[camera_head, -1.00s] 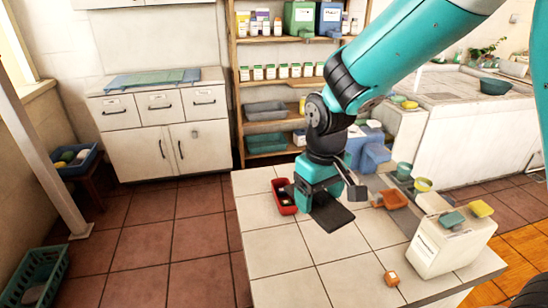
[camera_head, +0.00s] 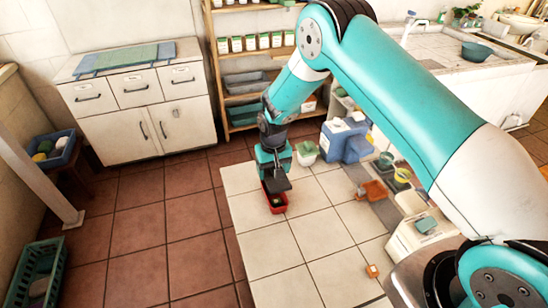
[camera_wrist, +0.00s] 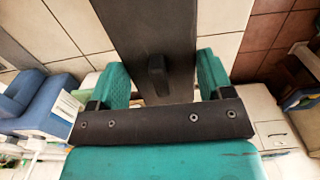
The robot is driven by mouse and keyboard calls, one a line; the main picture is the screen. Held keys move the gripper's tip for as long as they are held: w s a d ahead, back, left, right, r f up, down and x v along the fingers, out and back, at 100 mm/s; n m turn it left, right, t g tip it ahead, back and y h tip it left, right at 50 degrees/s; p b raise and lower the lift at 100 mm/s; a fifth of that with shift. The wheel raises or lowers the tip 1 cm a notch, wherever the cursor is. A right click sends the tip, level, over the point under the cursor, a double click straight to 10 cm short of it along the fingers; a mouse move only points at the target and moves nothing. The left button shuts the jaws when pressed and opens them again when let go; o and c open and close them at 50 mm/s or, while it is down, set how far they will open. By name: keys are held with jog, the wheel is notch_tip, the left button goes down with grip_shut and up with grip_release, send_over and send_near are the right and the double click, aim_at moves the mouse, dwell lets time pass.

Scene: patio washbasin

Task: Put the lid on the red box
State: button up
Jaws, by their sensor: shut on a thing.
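The red box (camera_head: 273,208) stands on the white tiled counter near its left edge. Its front part is open to view, with something small and dark inside. The dark grey lid (camera_head: 281,186) hangs at my gripper, over the far part of the box. My gripper (camera_head: 272,172) points down and is shut on the lid. In the wrist view, the lid (camera_wrist: 150,30) is a long dark plate with a small raised knob, between the teal fingers of my gripper (camera_wrist: 160,78). The box is not visible there. I cannot tell whether lid and box touch.
A small orange block (camera_head: 372,271) lies near the front. A white-and-green tub (camera_head: 307,152) stands behind.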

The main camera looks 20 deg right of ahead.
jog(key=shift+f+b, duration=2.2)
jog(key=shift+f, duration=1.25)
jog(key=shift+s, duration=0.1)
jog(key=shift+f+b, duration=0.2)
jog(key=shift+b, duration=0.5)
jog(key=o, duration=0.9)
jog(key=shift+r, duration=0.15)
